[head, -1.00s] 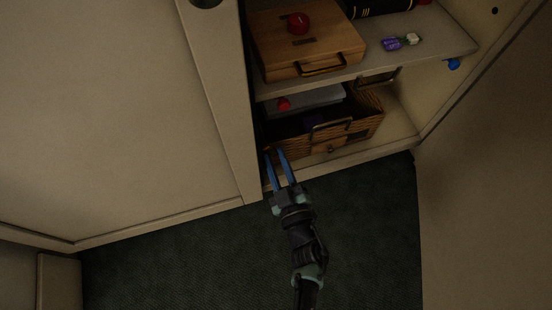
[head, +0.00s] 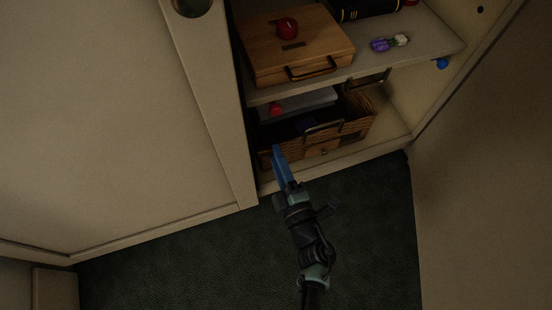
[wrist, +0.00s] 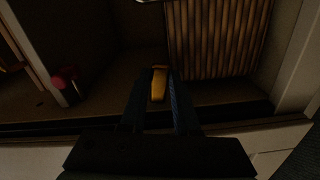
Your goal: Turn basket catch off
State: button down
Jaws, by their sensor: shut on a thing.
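The wicker basket (head: 352,128) sits on the lower level of the cupboard. Its ribbed weave also shows in the wrist view (wrist: 215,45). My gripper (head: 276,151) is at the left end of the basket's front. In the wrist view, the fingers of my gripper (wrist: 158,100) are closed around a small yellow-orange upright piece, which appears to be the basket catch (wrist: 159,82). The fingers hide its sides. In the head view the fingers hide it, so I cannot tell its setting.
A wooden case (head: 300,52) with a red knob (head: 287,28) stands on the shelf above (head: 420,55). A grey box (head: 310,100) lies behind the basket's front. A cupboard panel (head: 110,110) stands left. Dark carpet (head: 220,255) is clear in front.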

jog(key=shift+d+r+n, duration=0.1)
jog(key=shift+r+n, duration=0.2)
jog(key=shift+n, duration=0.9)
jog(key=c, duration=0.9)
grip_release()
jog(key=shift+s+r, duration=0.1)
jog(key=shift+s, duration=0.05)
jog(key=p+v, duration=0.4)
jog(key=v, duration=0.8)
jog(key=shift+s+d+p, duration=0.15)
jog(key=shift+s+p, duration=0.25)
